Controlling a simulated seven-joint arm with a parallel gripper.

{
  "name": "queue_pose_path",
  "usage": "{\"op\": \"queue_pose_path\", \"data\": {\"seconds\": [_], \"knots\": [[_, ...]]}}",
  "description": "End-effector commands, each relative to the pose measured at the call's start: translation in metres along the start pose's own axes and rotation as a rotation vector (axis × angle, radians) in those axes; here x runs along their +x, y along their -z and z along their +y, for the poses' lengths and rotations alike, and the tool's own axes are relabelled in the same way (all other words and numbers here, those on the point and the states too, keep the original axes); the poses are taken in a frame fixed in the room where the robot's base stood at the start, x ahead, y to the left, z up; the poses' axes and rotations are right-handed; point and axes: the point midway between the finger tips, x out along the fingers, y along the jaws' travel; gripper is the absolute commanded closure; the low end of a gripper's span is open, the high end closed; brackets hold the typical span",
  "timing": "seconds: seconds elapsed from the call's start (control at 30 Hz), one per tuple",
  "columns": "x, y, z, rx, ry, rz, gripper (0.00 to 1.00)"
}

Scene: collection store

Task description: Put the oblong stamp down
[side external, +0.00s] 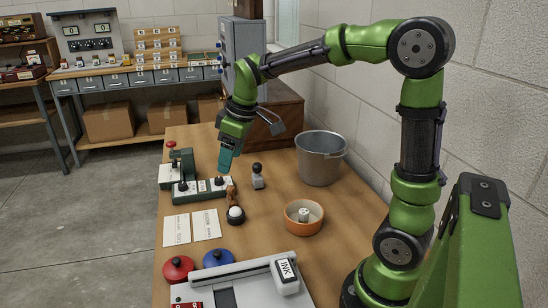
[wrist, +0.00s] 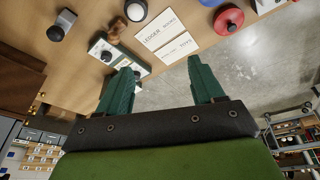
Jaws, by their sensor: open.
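My gripper (side external: 227,168) is open and empty, its teal fingers pointing down above the table, over the back of the green stamp rack (side external: 206,196). The wrist view shows nothing between the fingers (wrist: 160,68). The rack bears dark knobs and white labels. A small grey stamp with a black knob (side external: 258,178) stands upright on the table right of the rack, apart from my gripper. It also shows at the upper left of the wrist view (wrist: 61,24). I cannot tell for certain whether this is the oblong stamp.
A brown wooden-handled piece (side external: 231,194) and a white ball on a dark base (side external: 236,213) stand near the rack. Two cards (side external: 207,224), an orange bowl (side external: 304,226), a metal bucket (side external: 321,160) and red (side external: 178,268) and blue (side external: 218,257) round pads are around.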

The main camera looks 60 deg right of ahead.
Motion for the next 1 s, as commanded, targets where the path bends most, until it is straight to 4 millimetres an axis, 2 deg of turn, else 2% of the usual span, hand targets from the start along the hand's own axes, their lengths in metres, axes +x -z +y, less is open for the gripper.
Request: {"op": "queue_pose_path", "data": {"seconds": [0.03,0.2,0.4,0.6,1.0], "knots": [[-0.018,-0.011,-0.017,0.058,-0.002,0.047,0.33],[-0.052,-0.053,-0.066,0.299,0.032,0.18,0.33],[-0.064,-0.098,-0.103,0.527,0.104,0.295,0.33],[-0.063,-0.117,-0.116,0.629,0.146,0.337,0.33],[-0.063,-0.118,-0.117,0.639,0.149,0.337,0.33]]}}
